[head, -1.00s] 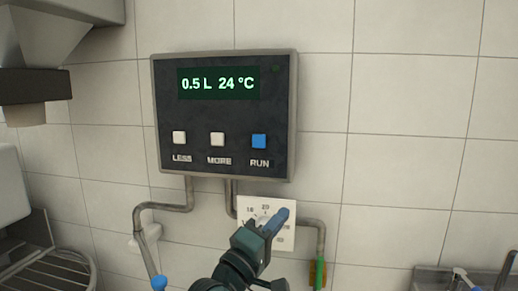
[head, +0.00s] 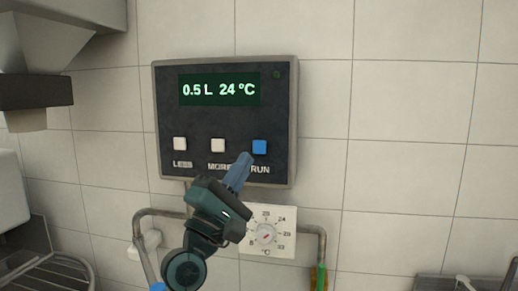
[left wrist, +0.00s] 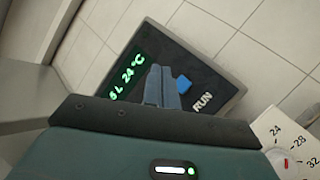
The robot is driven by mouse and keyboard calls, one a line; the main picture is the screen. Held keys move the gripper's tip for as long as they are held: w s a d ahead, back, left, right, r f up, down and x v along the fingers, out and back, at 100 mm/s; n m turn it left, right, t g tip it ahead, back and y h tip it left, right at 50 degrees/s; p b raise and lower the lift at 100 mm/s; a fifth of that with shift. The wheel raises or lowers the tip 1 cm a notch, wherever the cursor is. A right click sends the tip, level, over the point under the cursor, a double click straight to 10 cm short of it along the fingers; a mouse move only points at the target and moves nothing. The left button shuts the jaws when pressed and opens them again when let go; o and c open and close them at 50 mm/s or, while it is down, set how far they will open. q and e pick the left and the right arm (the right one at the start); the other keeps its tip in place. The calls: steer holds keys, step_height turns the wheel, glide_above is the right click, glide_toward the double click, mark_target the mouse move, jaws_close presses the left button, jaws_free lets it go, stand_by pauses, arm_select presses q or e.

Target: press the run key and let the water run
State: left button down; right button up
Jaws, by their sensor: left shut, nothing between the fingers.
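The dark control panel (head: 225,117) hangs on the tiled wall, and its display (head: 218,89) reads 0.5 L 24 °C in green. Below the display are the white LESS key (head: 180,144), the white MORE key (head: 218,145) and the blue RUN key (head: 259,147). My left gripper (head: 244,158) is shut and empty, its blue fingertips just below and left of the RUN key. In the left wrist view the fingertips (left wrist: 161,72) show beside the blue RUN key (left wrist: 183,84). I cannot tell whether they touch the panel. My right gripper is not in view.
A white temperature dial (head: 265,234) is on the wall under the panel, partly behind my left gripper. Grey pipes (head: 322,245) run below the panel. A wire rack (head: 45,271) is at the lower left. The wall to the right is clear.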

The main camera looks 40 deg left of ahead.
arm_select(q)
steer(key=b, duration=0.2)
glide_toward(261, 142)
step_height(261, 142, up, 4)
steer(key=w, duration=0.3)
steer(key=shift+w+d, duration=0.15)
steer(key=shift+d, duration=0.05)
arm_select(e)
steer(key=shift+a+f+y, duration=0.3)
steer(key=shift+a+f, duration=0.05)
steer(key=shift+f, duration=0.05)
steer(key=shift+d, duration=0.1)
arm_select(q)
steer(key=shift+w, duration=0.1)
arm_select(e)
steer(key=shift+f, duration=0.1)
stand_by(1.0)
arm_select(q)
steer(key=shift+w+a, duration=0.2)
steer(key=shift+w, duration=0.05)
